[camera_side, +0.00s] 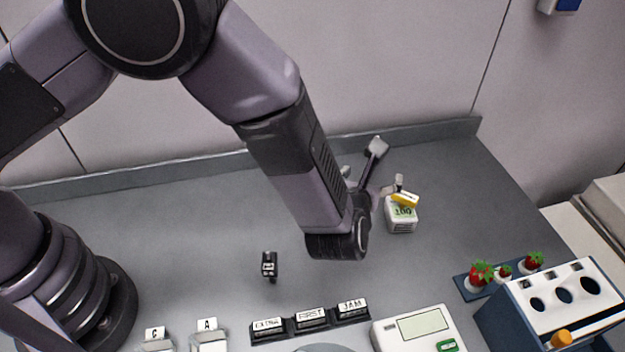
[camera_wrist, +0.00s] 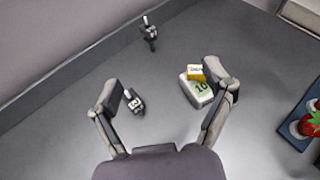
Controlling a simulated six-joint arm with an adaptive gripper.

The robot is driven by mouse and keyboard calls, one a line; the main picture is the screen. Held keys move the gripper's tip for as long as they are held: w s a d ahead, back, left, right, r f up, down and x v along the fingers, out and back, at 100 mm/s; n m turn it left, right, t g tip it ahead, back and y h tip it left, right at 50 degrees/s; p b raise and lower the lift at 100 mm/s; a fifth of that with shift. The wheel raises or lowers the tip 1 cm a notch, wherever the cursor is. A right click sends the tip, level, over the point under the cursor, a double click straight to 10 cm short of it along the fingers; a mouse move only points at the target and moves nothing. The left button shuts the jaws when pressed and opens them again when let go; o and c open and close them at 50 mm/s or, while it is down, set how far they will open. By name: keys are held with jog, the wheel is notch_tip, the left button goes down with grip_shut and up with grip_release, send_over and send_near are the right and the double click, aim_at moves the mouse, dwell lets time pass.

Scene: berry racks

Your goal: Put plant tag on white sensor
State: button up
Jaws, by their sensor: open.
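The plant tag (camera_side: 405,199), a small yellow piece, appears to lie tilted on top of the white sensor (camera_side: 401,220), a small white block with green markings. In the wrist view the yellow tag (camera_wrist: 196,72) sits at the upper edge of the white sensor (camera_wrist: 195,97), and I see no gap between them. My gripper (camera_side: 386,167) is open beside and above the sensor. In the wrist view my gripper (camera_wrist: 177,88) has its fingers wide apart; the right finger overlaps the sensor's right side. Neither finger visibly holds the tag. The tag's underside is hidden.
A dark labelled clip (camera_wrist: 134,103) stands near my left finger, and another dark piece (camera_wrist: 149,34) near the back ledge. Another black clip (camera_side: 268,264) stands left of my arm. A berry strip (camera_side: 463,285), a white-topped rack (camera_side: 590,302) and a scale (camera_side: 398,334) are in front.

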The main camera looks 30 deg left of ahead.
jog(key=w+a+r+n+g+y, duration=0.2)
jog(key=a+r+n+g+y, duration=0.15)
jog(key=a+r+n, duration=0.65)
jog(key=s+a+r+n+g, duration=0.1)
jog(key=s+a+r+n, duration=0.25)
jog(key=a, duration=0.25)
jog(key=s+a+r+n+g+y, duration=0.1)
jog(key=s+a+r+n+g, duration=0.1)
jog(key=a+r, duration=0.35)
jog(key=s+a+r+n+g, duration=0.1)
jog(key=s+a+r+n, duration=0.15)
jog(key=a, duration=0.55)
jog(key=s+a+r+n+h, duration=0.2)
jog(key=s+n+h, duration=0.1)
jog(key=s+n, duration=0.4)
jog(key=s+a+r+n+h, duration=0.2)
jog(key=s+n+h, duration=0.2)
jog(key=s, duration=1)
jog(key=n, duration=0.3)
jog(key=shift+n, duration=0.3)
